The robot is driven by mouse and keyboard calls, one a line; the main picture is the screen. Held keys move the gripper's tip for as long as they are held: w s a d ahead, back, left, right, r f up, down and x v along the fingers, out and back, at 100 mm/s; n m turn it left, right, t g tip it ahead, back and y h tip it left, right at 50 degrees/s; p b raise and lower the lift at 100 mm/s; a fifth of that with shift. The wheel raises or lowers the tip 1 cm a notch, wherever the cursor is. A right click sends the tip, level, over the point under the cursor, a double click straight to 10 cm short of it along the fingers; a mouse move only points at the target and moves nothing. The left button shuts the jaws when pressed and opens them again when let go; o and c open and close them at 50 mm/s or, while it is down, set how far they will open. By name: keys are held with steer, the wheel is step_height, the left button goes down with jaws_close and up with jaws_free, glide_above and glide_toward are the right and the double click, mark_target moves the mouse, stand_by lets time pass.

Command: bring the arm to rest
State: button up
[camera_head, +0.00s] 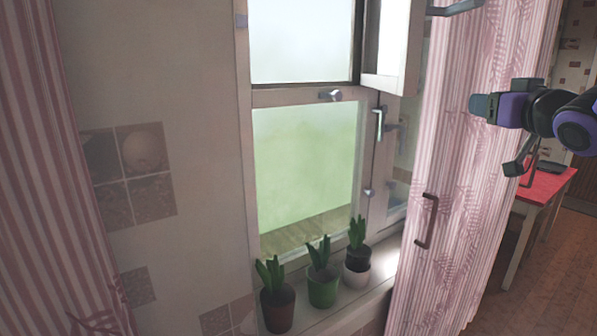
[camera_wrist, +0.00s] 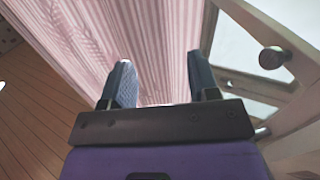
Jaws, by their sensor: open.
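My gripper (camera_head: 480,105) is at the upper right in the head view, at the end of my purple and black arm. It is in the air in front of the pink striped curtain (camera_head: 455,170). In the wrist view the two dark blue fingers of my gripper (camera_wrist: 161,80) stand wide apart with nothing between them. I cannot tell how far the fingertips are from the cloth.
A window (camera_head: 305,165) with a casement swung open (camera_head: 390,45) is left of my gripper. Potted plants stand on the sill: brown (camera_head: 278,308), green (camera_head: 323,288) and white (camera_head: 357,273). A dark handle (camera_head: 428,222) shows before the curtain. A red table (camera_head: 548,185) stands behind, right.

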steer(key=s+a+f+g, duration=0.1)
steer(key=s+f+g, duration=0.3)
steer(key=s, duration=0.4)
steer(key=s+a+f+m+g+h, duration=0.1)
steer(key=s+f+g, duration=0.3)
steer(key=s, duration=0.4)
steer(key=s+a+f+m+g+h, duration=0.1)
steer(key=s+a+f+g, duration=0.2)
steer(key=s, duration=0.5)
steer(key=shift+s+a+f+g, duration=0.25)
steer(key=shift+s+f+g, duration=0.15)
steer(key=shift+f+g, duration=0.35)
